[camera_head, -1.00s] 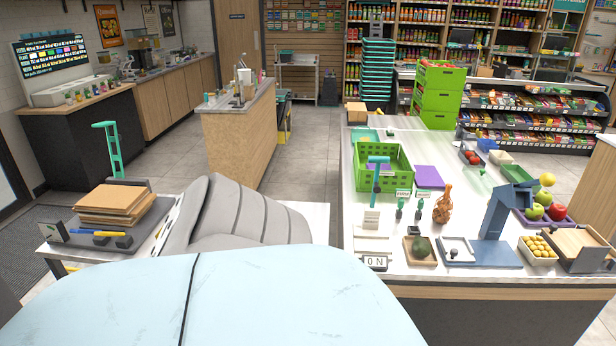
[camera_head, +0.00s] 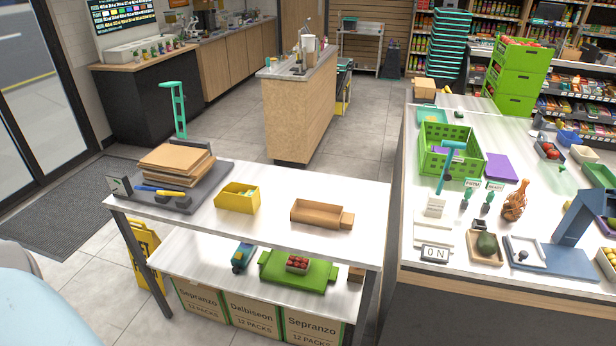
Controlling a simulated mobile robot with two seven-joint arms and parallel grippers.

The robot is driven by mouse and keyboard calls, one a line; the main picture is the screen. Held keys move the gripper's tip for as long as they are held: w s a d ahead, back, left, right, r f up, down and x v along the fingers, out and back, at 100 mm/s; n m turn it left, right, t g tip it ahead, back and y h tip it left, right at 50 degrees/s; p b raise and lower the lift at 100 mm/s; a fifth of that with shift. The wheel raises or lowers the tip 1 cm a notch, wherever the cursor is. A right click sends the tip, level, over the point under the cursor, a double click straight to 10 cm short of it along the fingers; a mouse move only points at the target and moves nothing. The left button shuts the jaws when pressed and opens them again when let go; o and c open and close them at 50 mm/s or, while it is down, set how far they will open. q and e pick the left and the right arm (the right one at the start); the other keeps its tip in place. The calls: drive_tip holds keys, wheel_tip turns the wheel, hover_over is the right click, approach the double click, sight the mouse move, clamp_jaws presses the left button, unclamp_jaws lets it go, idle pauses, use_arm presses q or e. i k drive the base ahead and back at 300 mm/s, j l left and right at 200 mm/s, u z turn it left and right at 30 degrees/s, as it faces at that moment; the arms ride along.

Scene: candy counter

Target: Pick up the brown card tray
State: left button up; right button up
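The brown card tray (camera_head: 317,215) is a shallow open box. It lies on the white top of the table (camera_head: 276,195) in the middle of the view, right of a yellow box. A small brown piece (camera_head: 347,220) sits at its right end; I cannot tell whether it is part of the tray. Nothing touches the tray from my side. Neither of my grippers is in view.
The yellow box (camera_head: 237,203) and a grey platform (camera_head: 208,188) with stacked brown cardboard (camera_head: 176,161) stand to the left. A lower shelf holds a green tray (camera_head: 299,272). A white counter (camera_head: 412,218) stands to the right across a gap. A yellow floor sign (camera_head: 146,247) stands at left.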

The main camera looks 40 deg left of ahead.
sight(303, 210)
drive_tip(key=u, duration=1.05)
